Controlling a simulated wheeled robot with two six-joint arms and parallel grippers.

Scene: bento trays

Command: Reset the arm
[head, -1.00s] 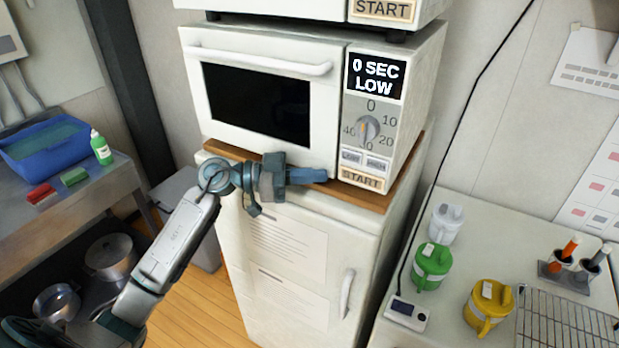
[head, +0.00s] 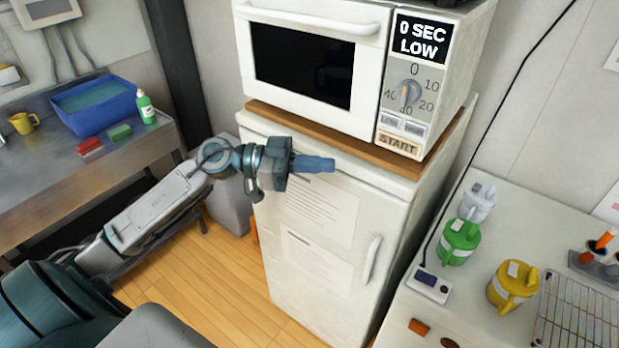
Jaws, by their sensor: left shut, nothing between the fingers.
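My left gripper (head: 318,164) reaches in from the left at the end of my grey and teal arm. Its fingers are together and empty, pointing right. It shows in front of the white fridge (head: 330,250), just below the wooden board (head: 290,121). The white microwave (head: 310,66) stands on that board with its door closed. Its display (head: 421,38) reads "0 SEC LOW". I cannot tell whether the gripper touches the fridge. My right gripper is not in view.
A counter at right holds white (head: 478,201), green (head: 460,241) and yellow (head: 513,287) lidded cups and a wire rack (head: 580,315). At left, a metal table carries a blue basin (head: 95,104), a green bottle (head: 146,107) and sponges. Wooden floor (head: 215,265) shows between.

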